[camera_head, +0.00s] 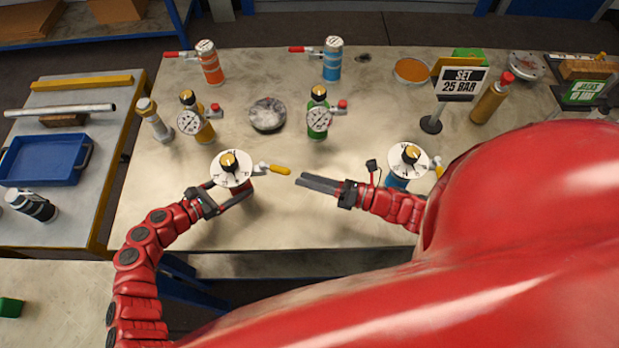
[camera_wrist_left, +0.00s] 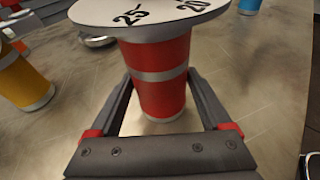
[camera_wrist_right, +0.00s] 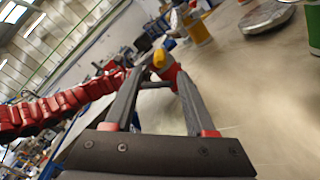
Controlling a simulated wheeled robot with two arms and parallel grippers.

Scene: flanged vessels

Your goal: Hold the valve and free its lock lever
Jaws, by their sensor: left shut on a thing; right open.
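The valve has a red body with a silver band, a white dial disc (camera_head: 231,168) and a yellow-and-black knob on top. It stands upright near the table's front left. In the left wrist view its red body (camera_wrist_left: 163,75) is between my left gripper's (camera_head: 228,190) fingers, which are shut on it below the disc. The lock lever (camera_head: 279,169) has a yellow grip and sticks out to the right. My right gripper (camera_head: 304,180) is open and empty, just right of the lever tip. In the right wrist view the yellow lever end (camera_wrist_right: 160,58) shows just beyond the fingertips.
A sign (camera_head: 460,82) reads "SET 25 BAR". Green (camera_head: 318,118) and yellow (camera_head: 196,120) gauge vessels and a round flange (camera_head: 267,114) stand behind. The table's front middle is clear.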

